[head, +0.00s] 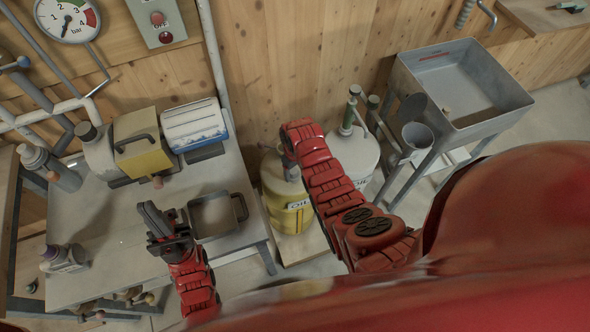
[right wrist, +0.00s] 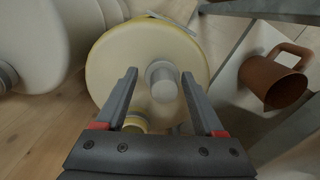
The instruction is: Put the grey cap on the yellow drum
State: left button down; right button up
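The grey cap (right wrist: 163,81) shows over that top, between the fingertips of my right gripper (right wrist: 160,76). The fingers are apart, with a gap on each side of the cap. I cannot tell whether the cap is seated. In the head view my right arm hides most of that gripper. My left gripper (head: 158,222) is over the workbench; its finger opening is unclear.
A white drum (head: 355,155) stands close to the right of the yellow one. The workbench (head: 110,225) holds a grey square pan (head: 214,216) and a yellow machine (head: 143,143). A grey sink (head: 465,85) stands at right. A brown mug (right wrist: 275,80) lies nearby.

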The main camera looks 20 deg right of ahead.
jog(key=shift+o, duration=0.7)
jog(key=shift+r, duration=0.1)
jog(key=shift+w+r, duration=0.15)
